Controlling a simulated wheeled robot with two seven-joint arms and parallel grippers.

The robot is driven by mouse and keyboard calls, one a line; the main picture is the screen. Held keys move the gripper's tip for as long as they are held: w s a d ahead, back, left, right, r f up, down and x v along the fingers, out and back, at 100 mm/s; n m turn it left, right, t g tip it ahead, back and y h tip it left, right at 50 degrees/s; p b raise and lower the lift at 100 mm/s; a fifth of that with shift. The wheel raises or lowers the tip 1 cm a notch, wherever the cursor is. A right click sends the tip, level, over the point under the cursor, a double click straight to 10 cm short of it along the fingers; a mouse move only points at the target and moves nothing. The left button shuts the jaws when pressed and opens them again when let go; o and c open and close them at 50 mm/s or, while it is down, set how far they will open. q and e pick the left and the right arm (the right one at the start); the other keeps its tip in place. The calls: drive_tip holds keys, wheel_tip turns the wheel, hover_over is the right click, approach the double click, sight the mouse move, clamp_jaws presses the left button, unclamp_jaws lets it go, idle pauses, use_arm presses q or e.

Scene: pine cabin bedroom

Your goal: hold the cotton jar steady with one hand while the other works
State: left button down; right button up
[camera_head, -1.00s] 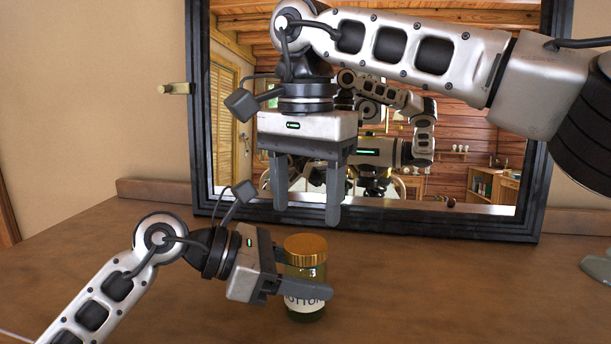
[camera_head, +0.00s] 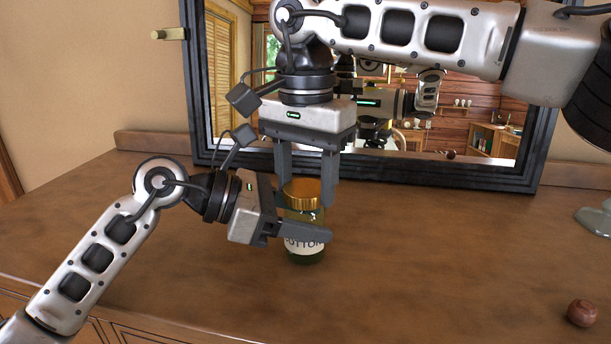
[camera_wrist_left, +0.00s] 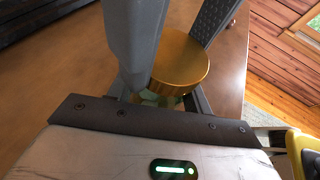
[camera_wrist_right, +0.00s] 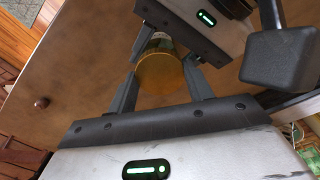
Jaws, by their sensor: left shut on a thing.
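The cotton jar (camera_head: 303,244) is a glass jar with a gold lid (camera_head: 304,190) and a white label, upright on the wooden top. My left gripper (camera_head: 316,222) is shut on the jar's body from the left, below the lid; its far finger is mostly hidden. My right gripper (camera_head: 306,202) points down from above, open, with a finger on either side of the lid. The lid also shows between the fingers in the right wrist view (camera_wrist_right: 160,73) and the left wrist view (camera_wrist_left: 180,60). Whether the right fingers touch the lid is unclear.
A dark-framed mirror (camera_head: 450,180) stands behind the jar and reflects the room and my arms. A brown wooden ball (camera_head: 582,313) lies at the front right, and a grey-green lamp foot (camera_head: 594,222) stands at the right. The wooden top (camera_head: 430,260) is clear right of the jar.

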drive_tip(key=m, duration=1.5)
drive_tip(key=shift+m, duration=0.3)
drive_tip(key=m, duration=0.5)
drive_tip(key=o, duration=1.1)
drive_tip(key=shift+s, duration=0.1)
drive_tip(key=shift+a, duration=0.1)
